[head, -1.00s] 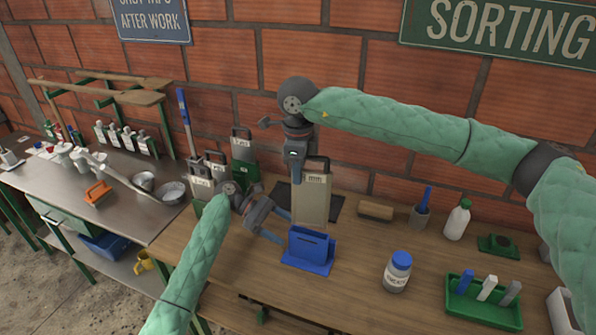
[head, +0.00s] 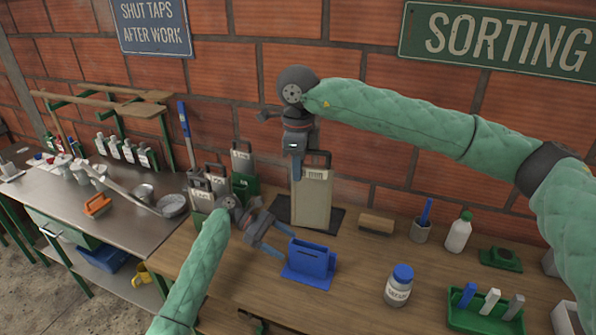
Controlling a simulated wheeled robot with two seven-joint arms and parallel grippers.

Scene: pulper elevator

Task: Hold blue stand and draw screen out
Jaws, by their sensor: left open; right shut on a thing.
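The blue stand (head: 309,263) is upright on the wooden bench, with its slotted top facing up. The beige screen (head: 313,204), with a grey handle loop at its top, is upright behind the stand and apart from it. My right gripper (head: 297,176) points down and is shut on the screen at its upper left edge. My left gripper (head: 284,243) is open just left of the stand, with its fingers toward it; I cannot tell if they touch it. The screen's lower edge seems clear of the stand's slot.
A dark mat (head: 337,216) lies behind the screen. Several similar screens in stands (head: 244,162) are at back left. A wooden block (head: 376,223), a white jar with blue lid (head: 398,287) and a green tray (head: 470,320) are to the right.

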